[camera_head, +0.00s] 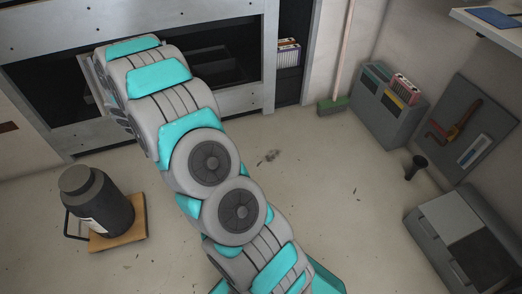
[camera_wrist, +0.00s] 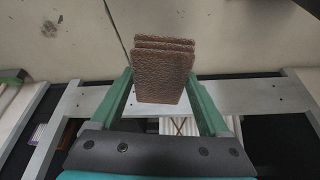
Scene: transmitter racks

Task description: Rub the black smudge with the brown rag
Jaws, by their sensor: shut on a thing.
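My gripper (camera_wrist: 160,80) has green fingers and is shut on the brown rag (camera_wrist: 163,68), a thick folded piece with a rough, textured face. The rag sits between the fingertips in the wrist view, in front of the rack's pale frame. The black smudge (camera_head: 268,157) is a dark, uneven mark on the beige floor right of my arm in the head view. It also shows at the top left of the wrist view (camera_wrist: 50,25), apart from the rag. In the head view my arm reaches to the rack and hides the gripper and rag.
A dark canister (camera_head: 98,200) stands on a wooden board (camera_head: 130,222) at left. A green broom (camera_head: 333,104), grey bin (camera_head: 378,110), black flashlight-like object (camera_head: 415,167) and grey box (camera_head: 440,222) are at right. The rack (camera_head: 236,97) spans the back. Floor around the smudge is open.

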